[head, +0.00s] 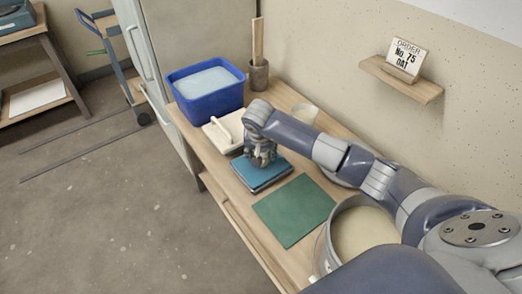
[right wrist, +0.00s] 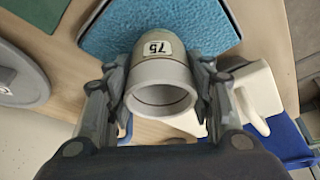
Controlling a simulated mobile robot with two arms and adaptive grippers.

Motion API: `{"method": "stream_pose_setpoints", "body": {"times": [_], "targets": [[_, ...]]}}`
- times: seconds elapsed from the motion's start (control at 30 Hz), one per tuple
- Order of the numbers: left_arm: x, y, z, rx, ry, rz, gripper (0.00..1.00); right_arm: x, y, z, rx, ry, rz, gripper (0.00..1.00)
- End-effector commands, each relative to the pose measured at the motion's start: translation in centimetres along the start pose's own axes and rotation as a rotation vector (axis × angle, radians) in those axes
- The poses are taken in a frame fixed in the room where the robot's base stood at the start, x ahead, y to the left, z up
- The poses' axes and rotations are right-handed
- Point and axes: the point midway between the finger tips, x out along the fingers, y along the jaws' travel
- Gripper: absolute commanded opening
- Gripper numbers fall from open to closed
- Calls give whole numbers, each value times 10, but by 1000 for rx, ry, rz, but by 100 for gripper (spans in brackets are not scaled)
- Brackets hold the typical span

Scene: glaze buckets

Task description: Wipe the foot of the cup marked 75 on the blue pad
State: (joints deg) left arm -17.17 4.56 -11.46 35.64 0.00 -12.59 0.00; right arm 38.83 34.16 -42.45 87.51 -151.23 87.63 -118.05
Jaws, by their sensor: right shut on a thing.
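The cup marked 75 (right wrist: 161,72) is grey-white and sits between the fingers of my right gripper (right wrist: 161,98) in the right wrist view. Its open mouth faces the camera and its label reads upside down there. The blue pad (right wrist: 108,28) lies behind the cup in that view. In the head view my right gripper (head: 262,160) is over the blue pad (head: 270,180), with its fingers pointing down. The cup is mostly hidden by the gripper there. The foot is hidden, so I cannot tell whether it touches the pad. My left gripper is out of view.
A green mat (head: 293,211) and a bucket of cream glaze (head: 365,235) are nearer on the bench. A cream block with a handle (head: 222,134), a blue tub (head: 207,98) and a pot of sticks (head: 259,76) stand beyond. An order card (head: 406,58) reads No. 75.

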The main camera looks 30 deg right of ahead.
Motion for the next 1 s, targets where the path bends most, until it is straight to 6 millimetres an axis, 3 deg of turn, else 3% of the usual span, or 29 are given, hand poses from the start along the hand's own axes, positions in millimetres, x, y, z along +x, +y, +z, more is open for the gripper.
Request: {"method": "stream_pose_setpoints", "body": {"times": [0.67, 1.0], "targets": [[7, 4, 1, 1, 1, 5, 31, 8, 0, 2, 1, 1, -1, 20], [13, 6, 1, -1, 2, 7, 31, 14, 15, -8, 2, 2, 1, 20]]}}
